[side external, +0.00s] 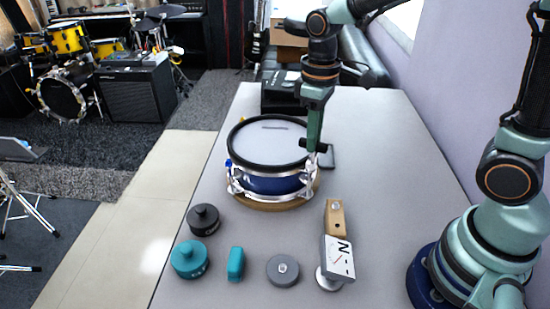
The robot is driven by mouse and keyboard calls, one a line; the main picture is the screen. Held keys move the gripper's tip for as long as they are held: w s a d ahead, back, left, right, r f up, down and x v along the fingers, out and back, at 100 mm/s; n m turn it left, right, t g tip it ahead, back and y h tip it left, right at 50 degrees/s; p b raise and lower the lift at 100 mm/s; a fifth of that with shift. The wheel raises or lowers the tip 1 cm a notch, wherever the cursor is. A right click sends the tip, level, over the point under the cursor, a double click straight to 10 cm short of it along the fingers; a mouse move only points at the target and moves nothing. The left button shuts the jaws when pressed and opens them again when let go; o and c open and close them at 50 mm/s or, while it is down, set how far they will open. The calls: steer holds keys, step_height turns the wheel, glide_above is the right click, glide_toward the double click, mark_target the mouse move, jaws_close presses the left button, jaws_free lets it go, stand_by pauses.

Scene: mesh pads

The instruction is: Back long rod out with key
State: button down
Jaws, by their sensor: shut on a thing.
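A blue snare drum (268,184) with a pale mesh head and a black hoop rests on a round tan base on the grey table. Silver tension hardware (312,168) stands at the drum's right side; which rod is the long one cannot be told. My gripper (316,148) points down over this right edge. It is shut on a small dark key, mostly hidden by the fingers. The key appears to sit right above the silver hardware, but whether it is seated on a rod head is too small to tell.
A dark box (283,93) stands behind. The table's right side is clear.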

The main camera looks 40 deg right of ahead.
steer(key=n, duration=0.7)
steer(key=shift+n, duration=0.3)
steer(key=n, duration=0.7)
steer(key=shift+m, duration=0.9)
steer(key=shift+r, duration=1.55)
steer(key=shift+r+m, duration=0.4)
steer(key=shift+r, duration=1.5)
